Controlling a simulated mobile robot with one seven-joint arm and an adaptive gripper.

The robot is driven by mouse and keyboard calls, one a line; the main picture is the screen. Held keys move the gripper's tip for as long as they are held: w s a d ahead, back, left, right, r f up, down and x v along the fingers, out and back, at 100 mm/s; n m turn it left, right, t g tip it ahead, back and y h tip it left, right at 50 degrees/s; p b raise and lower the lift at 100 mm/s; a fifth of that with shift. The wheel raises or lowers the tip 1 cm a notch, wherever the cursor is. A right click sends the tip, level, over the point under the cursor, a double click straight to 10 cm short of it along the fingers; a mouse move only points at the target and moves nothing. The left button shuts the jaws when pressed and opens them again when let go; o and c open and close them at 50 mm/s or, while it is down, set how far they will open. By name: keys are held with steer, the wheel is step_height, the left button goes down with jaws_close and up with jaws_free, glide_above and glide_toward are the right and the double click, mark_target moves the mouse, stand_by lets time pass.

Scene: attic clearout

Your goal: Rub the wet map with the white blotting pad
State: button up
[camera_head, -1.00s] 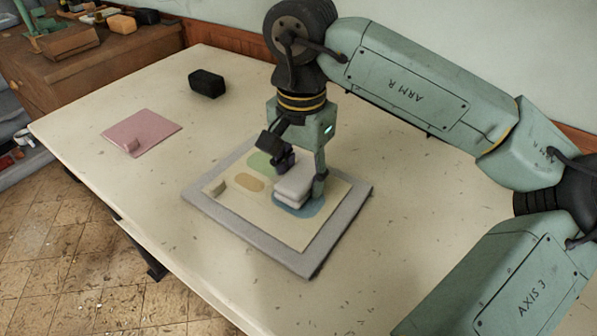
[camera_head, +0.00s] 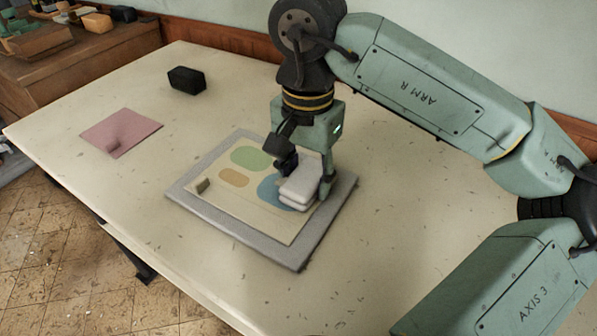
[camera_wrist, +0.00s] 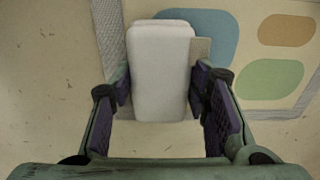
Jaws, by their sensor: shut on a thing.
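The map (camera_head: 257,211) is a cream sheet with green, tan and blue patches, lying on a grey board (camera_head: 270,250). My gripper (camera_head: 305,180) is shut on the white blotting pad (camera_head: 300,190), at the map's right side over part of the blue patch. In the wrist view the pad (camera_wrist: 160,70) sits upright in the picture between the two fingers (camera_wrist: 165,95), and the map (camera_wrist: 258,50) shows to its right. The pad looks down on or very close to the map; exact contact cannot be told.
A pink sheet (camera_head: 122,132) with a small pink lump lies at the left of the table (camera_head: 400,250). A black block (camera_head: 187,80) stands farther back. The table front is clear.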

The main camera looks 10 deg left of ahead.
mark_target(271, 174)
steer(key=shift+s+d, duration=0.2)
steer(key=shift+d, duration=0.25)
steer(key=shift+f+b, duration=0.1)
steer(key=shift+b, duration=0.2)
steer(key=shift+a, duration=0.1)
steer(key=shift+w+a, duration=0.25)
steer(key=shift+a, duration=0.3)
steer(key=shift+w+a, duration=0.25)
steer(key=shift+a, duration=0.3)
steer(key=shift+a, duration=0.15)
steer(key=shift+w+a, duration=0.25)
steer(key=shift+a, duration=0.3)
steer(key=shift+w+a, duration=0.25)
steer(key=shift+a, duration=0.25)
steer(key=shift+a, duration=0.15)
steer(key=shift+w+a, duration=0.25)
steer(key=shift+a, duration=0.3)
steer(key=shift+w+a, duration=0.25)
steer(key=shift+a, duration=0.25)
